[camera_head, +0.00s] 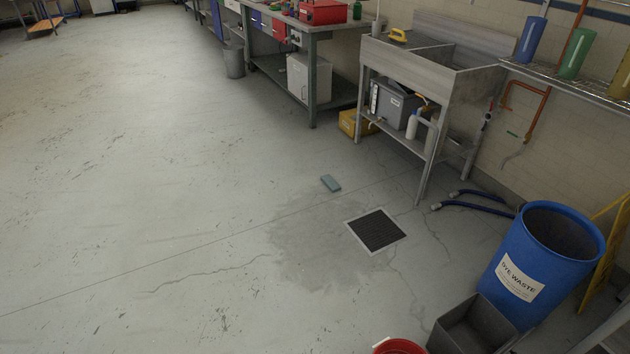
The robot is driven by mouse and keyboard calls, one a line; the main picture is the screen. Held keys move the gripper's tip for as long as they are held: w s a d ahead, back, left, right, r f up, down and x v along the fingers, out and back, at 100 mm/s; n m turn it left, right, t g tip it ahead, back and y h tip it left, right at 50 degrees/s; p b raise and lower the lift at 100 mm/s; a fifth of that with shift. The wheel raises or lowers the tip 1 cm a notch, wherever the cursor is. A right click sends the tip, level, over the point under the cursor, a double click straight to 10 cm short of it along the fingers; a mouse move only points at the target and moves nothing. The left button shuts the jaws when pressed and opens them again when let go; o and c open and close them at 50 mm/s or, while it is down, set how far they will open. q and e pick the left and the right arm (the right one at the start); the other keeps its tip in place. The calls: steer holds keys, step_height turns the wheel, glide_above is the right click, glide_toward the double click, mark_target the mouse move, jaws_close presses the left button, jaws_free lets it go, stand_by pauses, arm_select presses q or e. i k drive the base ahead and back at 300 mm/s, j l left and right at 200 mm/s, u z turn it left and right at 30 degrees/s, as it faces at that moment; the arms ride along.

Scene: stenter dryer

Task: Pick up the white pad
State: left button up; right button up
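I cannot make out a plainly white pad in the head view. A small flat blue-grey block (331,183), perhaps a pad or sponge, lies on the floor near the middle, beside a damp patch. A yellow object (398,35) sits on the left rim of the metal sink (450,84) at the upper right; it is too small to identify surely. Neither of my grippers shows in this view.
A floor drain (376,230) lies right of centre. A blue barrel (548,250) marked dye waste, a grey bin (470,326) and a red bucket (398,346) stand at lower right. A workbench (312,75) stands at the back. The left floor is clear.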

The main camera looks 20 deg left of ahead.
mark_target(332, 184)
steer(key=i+j, duration=0.2)
steer(key=j, duration=0.15)
steer(key=i+j, duration=0.25)
steer(key=j, duration=0.15)
steer(key=i+j, duration=0.2)
steer(key=j, duration=0.15)
steer(key=i+j, duration=0.2)
steer(key=j, duration=0.15)
steer(key=i+j, duration=0.2)
steer(key=j, duration=0.2)
steer(key=i+j, duration=0.25)
steer(key=i, duration=0.85)
steer(key=i+z, duration=0.1)
steer(key=i, duration=0.75)
